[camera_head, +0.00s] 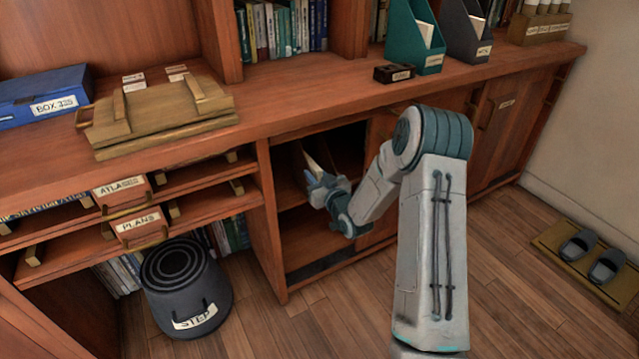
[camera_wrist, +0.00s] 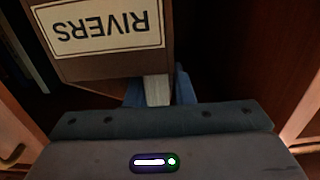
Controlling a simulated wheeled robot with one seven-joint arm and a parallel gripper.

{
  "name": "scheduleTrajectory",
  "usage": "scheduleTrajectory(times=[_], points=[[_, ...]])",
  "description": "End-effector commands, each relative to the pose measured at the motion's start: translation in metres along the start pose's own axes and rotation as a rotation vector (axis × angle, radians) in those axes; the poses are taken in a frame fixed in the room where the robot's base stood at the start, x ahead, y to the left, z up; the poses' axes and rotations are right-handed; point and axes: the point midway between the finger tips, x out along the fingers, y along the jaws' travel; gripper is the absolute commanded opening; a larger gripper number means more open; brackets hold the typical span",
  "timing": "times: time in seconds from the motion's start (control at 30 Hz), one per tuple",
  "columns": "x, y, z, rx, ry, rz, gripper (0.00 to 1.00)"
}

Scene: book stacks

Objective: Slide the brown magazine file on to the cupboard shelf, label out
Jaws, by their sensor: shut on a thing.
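The brown magazine file (camera_wrist: 110,66) fills the upper middle of the wrist view. Its white label, reading RIVERS, faces my wrist camera and appears upside down. My gripper (camera_wrist: 158,92) is shut on the file, its blue fingers either side of a pale strip at the file's near edge. In the head view my gripper (camera_head: 322,188) is in the mouth of the open cupboard (camera_head: 310,243), at the upper compartment. The file is mostly hidden there by the gripper and the dark interior. I cannot tell whether its base touches the shelf.
The counter above holds a teal file (camera_head: 402,40), a grey file (camera_head: 462,35), a wooden case (camera_head: 160,112) and a blue box (camera_head: 30,97). A dark step stool (camera_head: 185,290) stands on the floor left of the cupboard. Slippers (camera_head: 590,255) lie far right.

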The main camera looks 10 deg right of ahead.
Motion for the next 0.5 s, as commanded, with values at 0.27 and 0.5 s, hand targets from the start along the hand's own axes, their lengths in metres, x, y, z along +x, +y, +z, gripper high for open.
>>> scheduleTrajectory(times=[0.27, 0.5], points=[[0.026, 0.000, -0.002, -0.002, 0.009, 0.000, 0.00], [0.047, 0.000, -0.002, -0.002, 0.010, 0.000, 0.00]])
